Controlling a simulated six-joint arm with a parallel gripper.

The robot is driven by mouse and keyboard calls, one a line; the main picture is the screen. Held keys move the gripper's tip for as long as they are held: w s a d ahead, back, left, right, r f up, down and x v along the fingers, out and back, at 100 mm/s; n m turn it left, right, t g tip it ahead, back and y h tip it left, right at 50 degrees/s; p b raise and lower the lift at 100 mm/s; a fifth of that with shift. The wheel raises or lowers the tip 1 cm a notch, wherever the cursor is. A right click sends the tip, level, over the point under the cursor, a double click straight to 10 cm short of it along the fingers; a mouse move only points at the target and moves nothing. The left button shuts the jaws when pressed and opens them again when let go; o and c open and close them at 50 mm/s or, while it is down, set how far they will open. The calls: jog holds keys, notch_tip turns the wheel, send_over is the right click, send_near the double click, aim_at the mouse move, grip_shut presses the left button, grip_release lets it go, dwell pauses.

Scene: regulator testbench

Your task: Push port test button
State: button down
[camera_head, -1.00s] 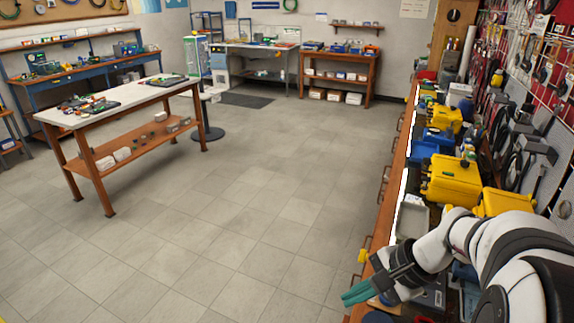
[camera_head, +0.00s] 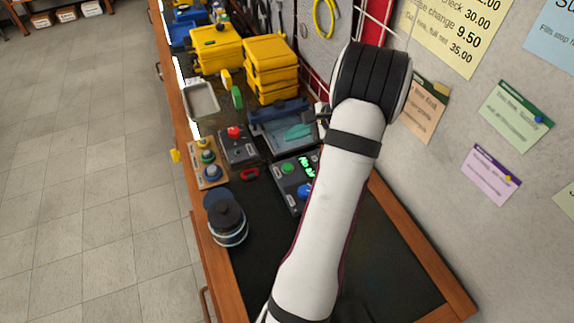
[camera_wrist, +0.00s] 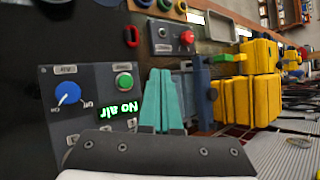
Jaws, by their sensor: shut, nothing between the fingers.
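A dark grey control panel (camera_head: 282,184) lies on the bench, partly behind my arm. It carries a green button (camera_wrist: 124,81), a blue knob (camera_wrist: 68,93) marked On and Off, and a lit green "No air" display (camera_wrist: 118,110). The small label above the green button is too small to read. My gripper (camera_wrist: 161,72) has teal fingers, shut and empty. In the wrist view they lie just right of the green button, apart from it in the picture. In the head view, the fingers (camera_head: 297,132) show beyond the panel, over a blue-grey case; their height is unclear.
Yellow cases (camera_head: 270,75) and a light tray (camera_head: 201,102) are farther back. A dark round canister (camera_head: 228,225) stands nearer. The dark mat in front is mostly clear.

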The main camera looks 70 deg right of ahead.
aim_at(292, 167)
jog(key=shift+f, duration=4.4)
jog(key=shift+f, duration=0.4)
jog(key=shift+f, duration=0.5)
jog(key=shift+r, duration=0.95)
jog(key=shift+r, duration=2.5)
